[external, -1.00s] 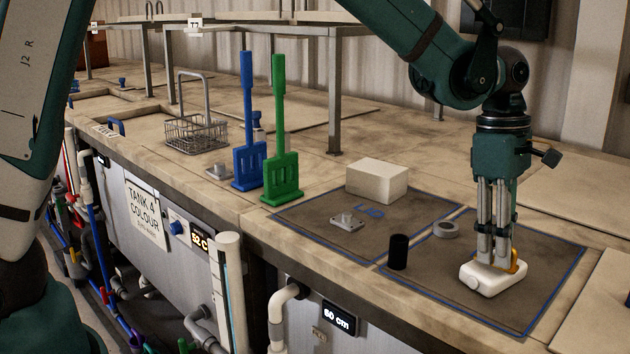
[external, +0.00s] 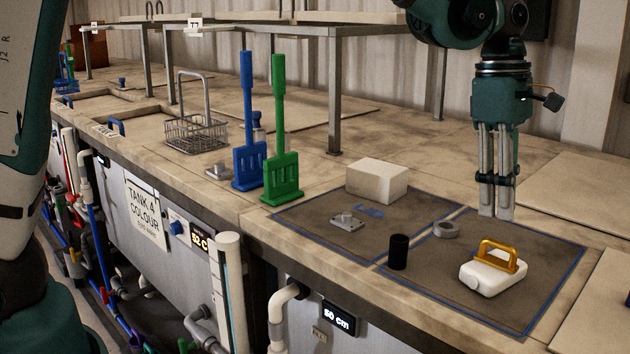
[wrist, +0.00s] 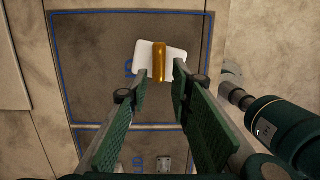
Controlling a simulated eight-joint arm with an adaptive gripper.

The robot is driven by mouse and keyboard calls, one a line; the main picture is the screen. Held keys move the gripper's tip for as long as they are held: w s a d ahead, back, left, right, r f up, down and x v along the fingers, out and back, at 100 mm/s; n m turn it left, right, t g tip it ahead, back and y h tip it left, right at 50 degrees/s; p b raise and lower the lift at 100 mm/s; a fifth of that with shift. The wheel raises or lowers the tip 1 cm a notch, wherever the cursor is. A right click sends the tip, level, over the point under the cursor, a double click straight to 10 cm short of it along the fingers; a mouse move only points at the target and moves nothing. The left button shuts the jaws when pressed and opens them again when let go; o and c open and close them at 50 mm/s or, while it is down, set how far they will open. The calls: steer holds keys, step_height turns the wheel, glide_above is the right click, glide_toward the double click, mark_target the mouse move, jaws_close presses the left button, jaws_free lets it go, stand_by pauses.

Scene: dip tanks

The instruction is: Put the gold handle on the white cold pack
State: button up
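The gold handle (external: 498,254) stands upright on top of the white cold pack (external: 492,276), resting on it. The cold pack lies on the dark mat with the blue outline, at the right of the counter. In the wrist view the gold handle (wrist: 159,62) crosses the white cold pack (wrist: 143,60), ahead of my fingertips. My gripper (external: 496,214) is raised above and behind the pack, apart from both handle and pack. In the wrist view its fingers (wrist: 160,75) are spread with nothing held between them.
A black cylinder (external: 398,252) and a grey ring (external: 446,230) stand left of the pack. A white block (external: 377,181) and a small metal plate (external: 347,222) sit on the neighbouring mat. Blue (external: 249,165) and green (external: 284,176) paddles stand upright farther left.

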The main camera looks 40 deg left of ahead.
steer(key=shift+a+r, duration=0.15)
steer(key=shift+r, duration=0.75)
steer(key=shift+a+r, duration=0.1)
steer(key=shift+r, duration=0.75)
steer(key=s+a+r+m+t, duration=0.1)
steer(key=s+a+r+m, duration=0.2)
steer(key=a, duration=0.4)
steer(key=s+a+r+m+t, duration=0.1)
steer(key=s+a+m, duration=0.1)
steer(key=s+a, duration=0.35)
steer(key=s+a+r+m+t, duration=0.2)
steer(key=s+a+m, duration=0.1)
steer(key=a, duration=0.5)
steer(key=s+a+f+m+t+y, duration=0.1)
steer(key=s+a+f+m, duration=0.1)
steer(key=s+a+m, duration=0.3)
steer(key=s+a+f+m+t, duration=0.2)
steer(key=s+a+m, duration=0.3)
steer(key=s+a, duration=0.5)
steer(key=shift+s+a+f+t+y, duration=0.3)
steer(key=shift+s+a+f+y, duration=0.1)
steer(key=shift+s+f, duration=0.35)
